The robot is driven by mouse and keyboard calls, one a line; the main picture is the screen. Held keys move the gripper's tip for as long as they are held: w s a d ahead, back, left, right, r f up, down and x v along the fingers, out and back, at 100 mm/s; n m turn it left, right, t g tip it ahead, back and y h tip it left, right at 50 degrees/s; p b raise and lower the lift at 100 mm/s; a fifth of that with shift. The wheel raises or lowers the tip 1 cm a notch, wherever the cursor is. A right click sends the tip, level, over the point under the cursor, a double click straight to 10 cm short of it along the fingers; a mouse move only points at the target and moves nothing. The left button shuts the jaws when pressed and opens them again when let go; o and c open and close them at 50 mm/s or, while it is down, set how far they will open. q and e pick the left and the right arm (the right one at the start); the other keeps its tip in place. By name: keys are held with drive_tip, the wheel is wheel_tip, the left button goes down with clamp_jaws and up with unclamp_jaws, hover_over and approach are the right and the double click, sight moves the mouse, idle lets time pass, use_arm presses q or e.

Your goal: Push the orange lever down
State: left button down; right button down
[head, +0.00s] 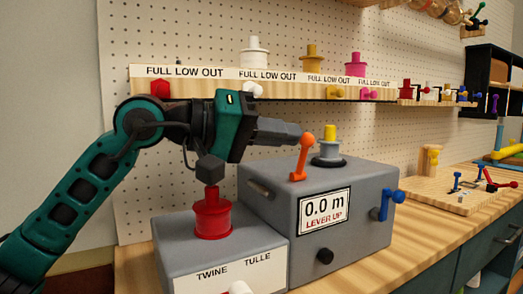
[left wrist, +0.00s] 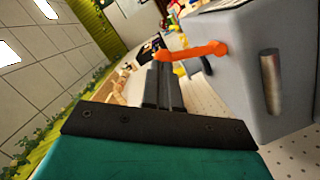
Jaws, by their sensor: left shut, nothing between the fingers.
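The orange lever (head: 302,158) stands up, slightly tilted, on top of the grey machine box (head: 262,215). The box's display (head: 325,208) reads "0.0 m" and "LEVER UP". My left gripper (head: 302,134) is shut and empty, its fingertips beside the lever's knob at about the same height. In the left wrist view, the shut fingers (left wrist: 163,75) point towards the knob end of the orange lever (left wrist: 198,50). I cannot tell whether they touch. My right gripper is not in view.
A red spool (head: 212,217) sits on the lower box under my left wrist. A shelf (head: 230,84) with spools runs behind.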

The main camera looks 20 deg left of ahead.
use_arm(q)
drive_tip(key=shift+s+d+f+m, duration=0.1)
drive_tip(key=shift+s+d+m, duration=0.2)
drive_tip(key=shift+m, duration=0.3)
drive_tip(key=b+v, duration=0.1)
drive_tip(key=v, duration=1.2)
drive_tip(key=shift+d, duration=0.1)
drive_tip(key=shift+s+d, duration=0.1)
